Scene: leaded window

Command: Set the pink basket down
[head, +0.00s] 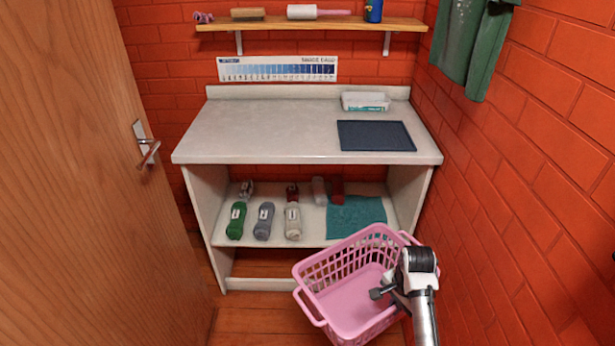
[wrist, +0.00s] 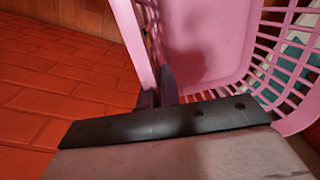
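The pink basket (head: 347,305) is an empty plastic laundry basket with slotted walls and a handle at each end. It is at the lower right in the head view, in front of the worktop unit, and looks slightly tilted. My gripper (head: 382,292) is at its right side, with a dark finger showing inside the basket. In the wrist view the basket (wrist: 205,45) fills the upper right, and the fingers (wrist: 158,90) are close together on its wall. The basket's underside is hidden, so I cannot tell its height above the floor.
The worktop (head: 265,125) holds a dark blue mat (head: 375,135) and a white pack (head: 365,101). The lower shelf (head: 310,225) holds several yarn skeins and a teal cloth (head: 355,215). A brick wall is close on the right. Wooden floor (head: 255,318) is clear left of the basket.

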